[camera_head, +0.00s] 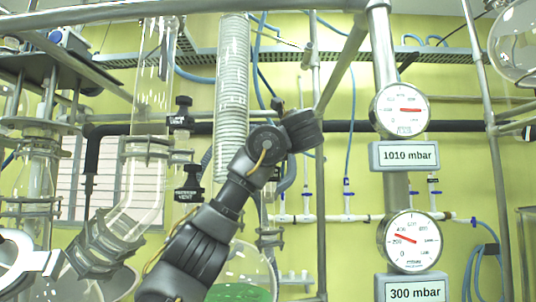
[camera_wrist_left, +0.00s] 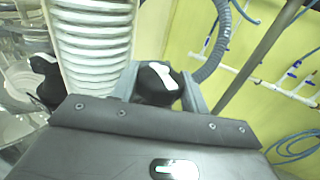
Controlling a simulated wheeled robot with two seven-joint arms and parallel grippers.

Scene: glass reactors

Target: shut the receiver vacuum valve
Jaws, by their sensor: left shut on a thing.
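In the left wrist view, my left gripper (camera_wrist_left: 162,88) is shut on a black valve knob (camera_wrist_left: 150,93) with a white bar across its face. The knob sits between the two grey fingers, and the bar is tilted. I take it for the receiver vacuum valve, but no label on it is readable. In the head view, my dark left arm rises from the bottom middle to the upper right; its wrist covers the fingers and the held knob. My right gripper is not in view.
Two gauges stand on the right pipe, the upper one (camera_head: 401,110) over a 1010 mbar sign, the lower one (camera_head: 409,241) over a 300 mbar sign. Black vent valves (camera_head: 188,194) and glassware (camera_head: 145,190) stand left.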

